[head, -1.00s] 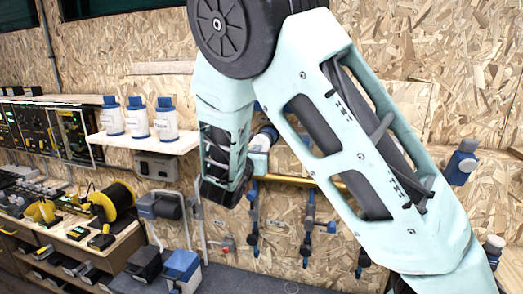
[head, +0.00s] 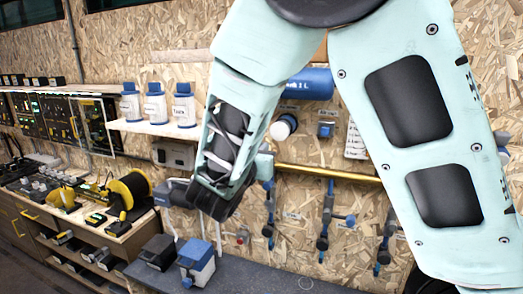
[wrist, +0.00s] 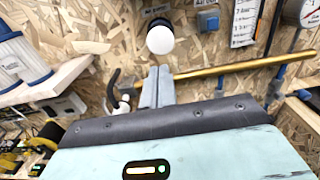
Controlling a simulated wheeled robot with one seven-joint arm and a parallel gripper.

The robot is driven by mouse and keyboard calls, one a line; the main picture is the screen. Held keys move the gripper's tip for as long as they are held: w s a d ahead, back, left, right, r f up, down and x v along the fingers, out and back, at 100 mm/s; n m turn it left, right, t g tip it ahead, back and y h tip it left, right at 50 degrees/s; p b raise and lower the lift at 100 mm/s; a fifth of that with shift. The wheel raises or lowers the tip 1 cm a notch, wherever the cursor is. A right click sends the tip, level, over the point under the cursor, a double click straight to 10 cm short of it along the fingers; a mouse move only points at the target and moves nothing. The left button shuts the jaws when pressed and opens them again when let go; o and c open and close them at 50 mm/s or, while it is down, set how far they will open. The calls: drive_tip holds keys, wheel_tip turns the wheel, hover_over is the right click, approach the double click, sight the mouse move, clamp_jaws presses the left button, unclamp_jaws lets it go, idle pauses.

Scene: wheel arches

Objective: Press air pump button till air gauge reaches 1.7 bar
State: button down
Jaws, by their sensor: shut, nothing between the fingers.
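My gripper (wrist: 157,84) shows in the wrist view with its two grey fingers together and empty. Its tips point at the wall, just below a white round knob-like part (wrist: 160,40) and apart from it in the picture.
A yellow pipe (head: 328,174) runs along the wall, with blue fittings hanging below. A blue tank (head: 312,84) is partly behind my arm. A shelf (head: 158,130) with white bottles is at left. A workbench (head: 90,228) holds tools and a yellow reel.

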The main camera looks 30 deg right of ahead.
drive_tip(key=shift+b+x, duration=0.6)
drive_tip(key=shift+x, duration=4.55)
drive_tip(key=shift+b+x, duration=0.4)
drive_tip(key=shift+x, duration=1.35)
drive_tip(key=shift+p+v, duration=0.3)
drive_tip(key=shift+v, duration=1.65)
drive_tip(key=shift+w+d, duration=0.15)
drive_tip(key=shift+d, duration=0.05)
drive_tip(key=shift+a, duration=0.2)
drive_tip(key=p, duration=0.1)
approach(279, 132)
drive_tip(key=shift+a+f, duration=0.1)
drive_tip(key=shift+a, duration=0.2)
